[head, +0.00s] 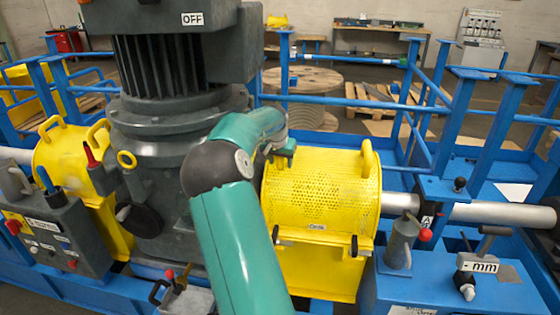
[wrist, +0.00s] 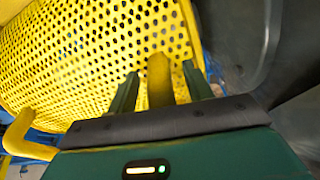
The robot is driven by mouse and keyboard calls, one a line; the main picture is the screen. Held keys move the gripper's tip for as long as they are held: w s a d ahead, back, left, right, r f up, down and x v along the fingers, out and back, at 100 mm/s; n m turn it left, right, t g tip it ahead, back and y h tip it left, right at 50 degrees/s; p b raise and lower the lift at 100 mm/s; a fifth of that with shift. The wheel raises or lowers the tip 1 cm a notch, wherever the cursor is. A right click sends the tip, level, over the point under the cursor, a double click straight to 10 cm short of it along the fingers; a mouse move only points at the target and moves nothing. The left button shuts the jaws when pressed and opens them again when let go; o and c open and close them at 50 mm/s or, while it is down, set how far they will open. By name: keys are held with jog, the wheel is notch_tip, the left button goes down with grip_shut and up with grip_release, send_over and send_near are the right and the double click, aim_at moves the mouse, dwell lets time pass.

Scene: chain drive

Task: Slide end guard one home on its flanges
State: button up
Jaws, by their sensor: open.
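A yellow perforated guard (head: 322,192) sits over the shaft to the right of the grey motor housing. It has a handle at its right end (head: 367,158) and small latches low on its front. Its label is too small to read, so I cannot tell if it is guard one. My gripper (head: 281,152) is at the guard's left end, partly hidden by my arm. In the wrist view, my gripper (wrist: 161,72) is open, with a yellow handle (wrist: 160,88) between its fingers and the guard's perforated face (wrist: 85,60) behind. The flanges are hidden.
A second yellow guard (head: 65,160) stands left of the dark motor (head: 165,150). The shaft (head: 470,212) runs out to the right. A control box (head: 55,235) is at front left, and blue rails (head: 350,104) stand behind.

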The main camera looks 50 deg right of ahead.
jog(key=v, duration=1.3)
jog(key=shift+r, duration=0.35)
jog(key=shift+a, duration=0.15)
jog(key=s+a+r+n+t+y, duration=0.1)
jog(key=s+a+n+t+y, duration=0.15)
jog(key=a, duration=1.25)
jog(key=s+a+r+n+t+y, duration=0.15)
jog(key=a+n, duration=0.25)
jog(key=a, duration=1.1)
jog(key=s+a+f+n, duration=0.2)
jog(key=s+a+n, duration=0.2)
jog(key=a, duration=0.5)
jog(key=s+a+f+n, duration=0.3)
jog(key=s+a, duration=0.5)
jog(key=a, duration=0.2)
jog(key=shift+s+a+f+n, duration=0.2)
jog(key=shift+s+f+n, duration=0.1)
jog(key=shift+f+n, duration=0.05)
